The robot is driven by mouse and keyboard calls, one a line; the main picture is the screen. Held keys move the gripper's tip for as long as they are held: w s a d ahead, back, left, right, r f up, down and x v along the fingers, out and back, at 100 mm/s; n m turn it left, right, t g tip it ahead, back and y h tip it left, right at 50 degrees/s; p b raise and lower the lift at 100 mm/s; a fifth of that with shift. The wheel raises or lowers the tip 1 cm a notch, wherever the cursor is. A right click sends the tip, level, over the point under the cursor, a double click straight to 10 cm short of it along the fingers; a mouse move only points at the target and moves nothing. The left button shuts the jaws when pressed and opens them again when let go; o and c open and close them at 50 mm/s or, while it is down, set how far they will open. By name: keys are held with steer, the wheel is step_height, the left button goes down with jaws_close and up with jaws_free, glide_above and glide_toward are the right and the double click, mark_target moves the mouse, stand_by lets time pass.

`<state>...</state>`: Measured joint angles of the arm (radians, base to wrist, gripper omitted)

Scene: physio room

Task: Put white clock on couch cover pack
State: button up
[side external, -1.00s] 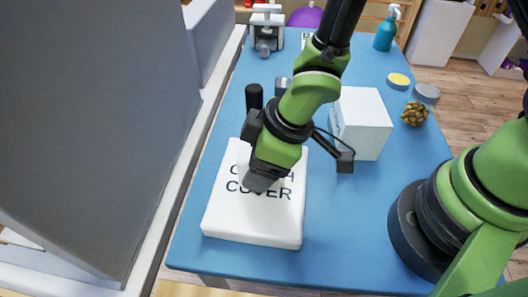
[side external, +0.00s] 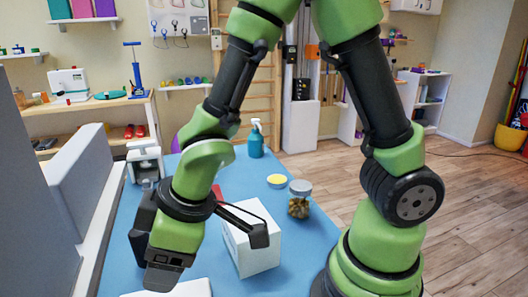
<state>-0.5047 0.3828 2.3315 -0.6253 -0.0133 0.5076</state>
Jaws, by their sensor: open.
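My gripper (side external: 203,243) is open above the blue couch top, left of a white box. Its wrist and dark jaw parts hide what lies directly behind them. The couch cover pack (side external: 190,289) shows only as a white strip at the bottom edge, below the gripper; its lettering is out of frame. I cannot make out the white clock in this view; it may be hidden or below the frame. I see nothing held between the jaws.
The white box (side external: 258,256) stands close to the right jaw. Behind it are a jar (side external: 299,205), a yellow disc (side external: 277,181) and a teal spray bottle (side external: 256,140). A white-and-grey device (side external: 145,163) stands at back left. A grey backrest (side external: 40,190) borders the left.

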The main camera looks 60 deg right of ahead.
steer(key=d+r+m+t+h, duration=0.1)
steer(key=d+r+m, duration=0.3)
steer(key=d+r, duration=0.3)
steer(key=s+d+r+m+t, duration=0.1)
steer(key=s+d+r+m, duration=0.3)
steer(key=s+r+m, duration=0.3)
steer(key=s+r, duration=0.1)
steer(key=s, duration=0.3)
steer(key=shift+s+d+r+t+y, duration=0.25)
steer(key=shift+d+r+t+y, duration=0.05)
steer(key=shift+t, duration=0.1)
